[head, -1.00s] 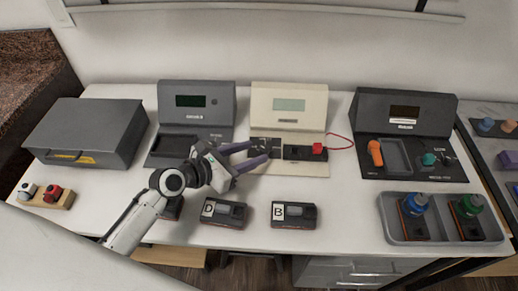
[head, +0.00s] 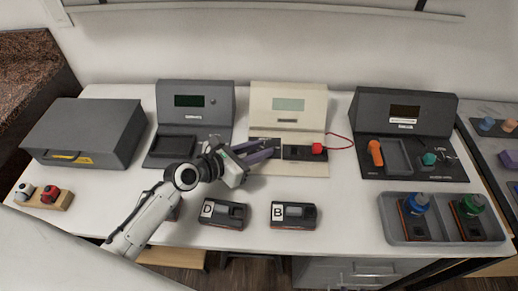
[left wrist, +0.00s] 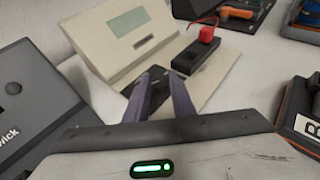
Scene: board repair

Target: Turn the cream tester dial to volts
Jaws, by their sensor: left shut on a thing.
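The cream tester (head: 316,102) stands at the back middle of the table, with a pale display and a flat base. It also shows in the left wrist view (left wrist: 103,55). My left gripper (head: 274,148) reaches in from the left over the dark panel on the left of its base. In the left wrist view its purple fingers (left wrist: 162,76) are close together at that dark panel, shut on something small. This is likely the dial, but the fingers hide it, so its setting cannot be read. My right gripper is not in view.
A red plug (head: 317,148) with a red cable sits on the black block right of my fingers. A grey tester (head: 222,88) stands left and a dark station (head: 440,108) right. Modules D (head: 223,213) and B (head: 293,214) lie in front. Bare table lies between B and the grey tray (head: 391,230).

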